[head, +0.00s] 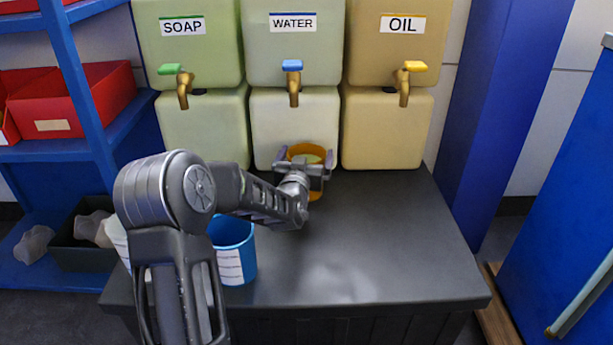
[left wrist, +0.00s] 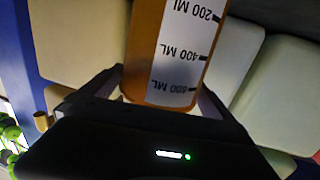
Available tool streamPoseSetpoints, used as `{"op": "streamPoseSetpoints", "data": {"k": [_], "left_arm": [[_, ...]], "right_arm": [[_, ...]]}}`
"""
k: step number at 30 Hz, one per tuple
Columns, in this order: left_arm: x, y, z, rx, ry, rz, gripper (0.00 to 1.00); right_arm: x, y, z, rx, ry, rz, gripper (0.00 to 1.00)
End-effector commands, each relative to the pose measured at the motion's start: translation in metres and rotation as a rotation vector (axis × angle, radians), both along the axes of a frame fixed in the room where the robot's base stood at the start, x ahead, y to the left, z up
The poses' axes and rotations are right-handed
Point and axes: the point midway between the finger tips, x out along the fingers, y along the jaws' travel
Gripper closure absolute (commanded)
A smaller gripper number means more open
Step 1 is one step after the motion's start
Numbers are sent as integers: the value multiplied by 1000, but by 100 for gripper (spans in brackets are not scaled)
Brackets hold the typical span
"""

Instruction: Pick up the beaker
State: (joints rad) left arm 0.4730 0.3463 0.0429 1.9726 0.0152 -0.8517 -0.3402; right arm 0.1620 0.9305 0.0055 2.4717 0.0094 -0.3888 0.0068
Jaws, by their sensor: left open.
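An orange beaker (head: 311,149) stands on the dark table below the water tap, at the back. Its lower part is mostly hidden by my left gripper (head: 305,163). In the left wrist view the beaker (left wrist: 142,55) has a white label with ML marks and appears upside down. The fingers of my left gripper (left wrist: 158,92) are open, one on each side of the beaker; I cannot tell whether they touch it. A blue beaker (head: 234,247) with a white label stands at the table's left, partly behind my arm. My right gripper is not in view.
Soap (head: 187,40), water (head: 293,40) and oil (head: 398,40) tanks with taps line the table's back. The table's (head: 390,245) right half is clear. A white vessel (head: 119,240) is mostly hidden behind my arm. A blue shelf (head: 75,90) stands left.

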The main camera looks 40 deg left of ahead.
Motion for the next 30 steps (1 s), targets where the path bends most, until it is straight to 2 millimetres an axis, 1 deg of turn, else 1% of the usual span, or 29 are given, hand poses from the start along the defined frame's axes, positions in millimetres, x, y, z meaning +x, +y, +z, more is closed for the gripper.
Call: {"op": "streamPoseSetpoints", "data": {"k": [17,20,30], "left_arm": [[1,0,0,0,0,-1,0],[1,0,0,0,0,-1,7],[1,0,0,1,0,-1,34]], "right_arm": [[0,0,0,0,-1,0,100],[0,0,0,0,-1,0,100],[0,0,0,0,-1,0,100]]}}
